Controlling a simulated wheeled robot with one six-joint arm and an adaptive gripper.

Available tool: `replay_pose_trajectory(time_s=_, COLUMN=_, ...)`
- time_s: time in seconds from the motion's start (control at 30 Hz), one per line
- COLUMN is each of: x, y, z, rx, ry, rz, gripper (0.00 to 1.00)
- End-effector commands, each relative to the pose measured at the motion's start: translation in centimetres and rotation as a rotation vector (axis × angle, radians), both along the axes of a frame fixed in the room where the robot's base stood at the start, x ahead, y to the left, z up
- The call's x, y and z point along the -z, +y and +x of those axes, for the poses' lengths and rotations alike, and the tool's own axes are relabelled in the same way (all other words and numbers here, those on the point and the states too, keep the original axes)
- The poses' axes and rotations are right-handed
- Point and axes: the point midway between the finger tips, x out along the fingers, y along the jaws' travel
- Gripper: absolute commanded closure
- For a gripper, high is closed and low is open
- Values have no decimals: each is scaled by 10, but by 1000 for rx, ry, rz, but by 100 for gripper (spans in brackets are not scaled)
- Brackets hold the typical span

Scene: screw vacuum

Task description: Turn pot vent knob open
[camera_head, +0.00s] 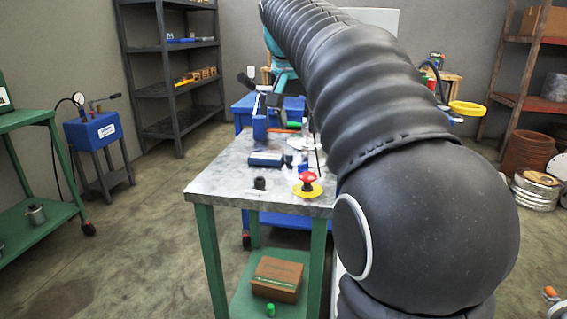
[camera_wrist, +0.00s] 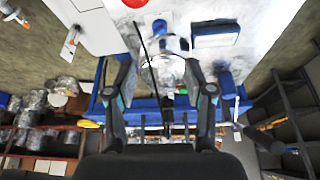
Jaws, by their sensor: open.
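My gripper (camera_wrist: 160,98) is open, its two dark fingers spread left and right in the wrist view. Between and beyond the fingers is a pale round thing with a shiny rim (camera_wrist: 162,72), which may be the pot. Small grey and dark parts stand at its middle, and I cannot tell which of them is the vent knob. Nothing is clearly held. In the head view my arm covers the right part of the workbench, and I cannot make out the pot or knob clearly.
The metal-topped workbench (camera_head: 225,180) carries a red button (camera_head: 307,178) on a yellow base, a black knob-like piece (camera_head: 259,183) and a blue box (camera_head: 266,159). The box also shows in the wrist view (camera_wrist: 215,34). A blue gauge unit (camera_head: 93,132) stands left. Floor between is clear.

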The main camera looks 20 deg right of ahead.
Motion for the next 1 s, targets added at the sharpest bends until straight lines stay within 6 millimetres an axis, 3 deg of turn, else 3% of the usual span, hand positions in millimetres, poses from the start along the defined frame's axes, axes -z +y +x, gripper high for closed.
replay_pose_trajectory(time_s=0.23, x=14, y=-6, z=7, rx=13, ry=2, rz=1, gripper=47)
replay_pose_trajectory(time_s=0.7, x=93, y=-28, z=30, rx=12, ry=2, rz=0, gripper=47)
replay_pose_trajectory(time_s=1.0, x=123, y=-36, z=40, rx=11, ry=1, rz=0, gripper=47)
